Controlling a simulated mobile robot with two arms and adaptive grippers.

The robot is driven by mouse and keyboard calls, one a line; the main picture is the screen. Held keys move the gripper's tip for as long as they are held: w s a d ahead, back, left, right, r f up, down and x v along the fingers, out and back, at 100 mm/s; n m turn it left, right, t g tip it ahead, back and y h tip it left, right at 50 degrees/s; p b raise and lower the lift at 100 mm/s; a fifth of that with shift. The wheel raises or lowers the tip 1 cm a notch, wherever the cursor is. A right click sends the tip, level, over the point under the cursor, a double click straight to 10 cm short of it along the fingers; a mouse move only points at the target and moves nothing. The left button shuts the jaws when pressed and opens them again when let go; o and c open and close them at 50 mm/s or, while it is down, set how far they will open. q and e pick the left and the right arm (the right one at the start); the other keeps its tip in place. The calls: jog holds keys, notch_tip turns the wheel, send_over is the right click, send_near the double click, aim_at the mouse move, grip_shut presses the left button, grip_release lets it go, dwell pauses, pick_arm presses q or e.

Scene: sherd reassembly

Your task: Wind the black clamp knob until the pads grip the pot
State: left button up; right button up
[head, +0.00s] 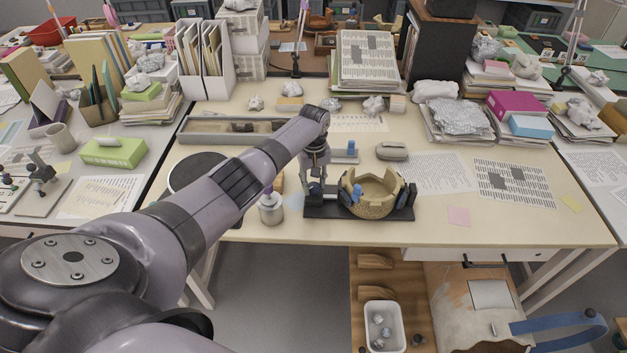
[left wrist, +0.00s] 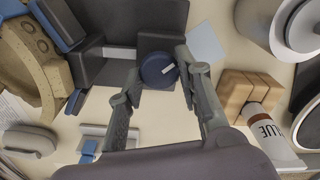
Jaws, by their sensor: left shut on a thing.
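The tan pot (head: 374,199), a broken-rimmed bowl, sits on the dark clamp base (head: 330,212), between the clamp's blocks. It also shows at the left edge of the left wrist view (left wrist: 28,72). Blue pad material (head: 346,190) shows beside the pot's left side. The dark round clamp knob (left wrist: 158,71), with a white mark, is at the clamp's end in the left wrist view. My left gripper (left wrist: 160,76) is shut on the knob, one finger on each side. In the head view my left gripper (head: 316,188) is at the clamp's left end and hides the knob.
A white jar (head: 270,208) stands just left of the clamp. A glue bottle (left wrist: 262,130) and wooden blocks (left wrist: 246,95) lie close to my gripper. A grey rounded object (head: 391,151) lies behind the pot.

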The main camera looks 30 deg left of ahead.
pick_arm(q)
jog(key=m, duration=0.4)
jog(key=shift+m, duration=0.3)
jog(key=m, duration=0.4)
jog(key=shift+d+m+p, duration=0.1)
jog(key=shift+m+p, duration=0.2)
jog(key=m, duration=0.4)
jog(key=shift+m, duration=0.3)
jog(key=m, duration=0.4)
jog(key=shift+m, duration=0.4)
jog(key=o, duration=1.1)
jog(key=shift+o, duration=0.2)
jog(key=shift+r, duration=0.1)
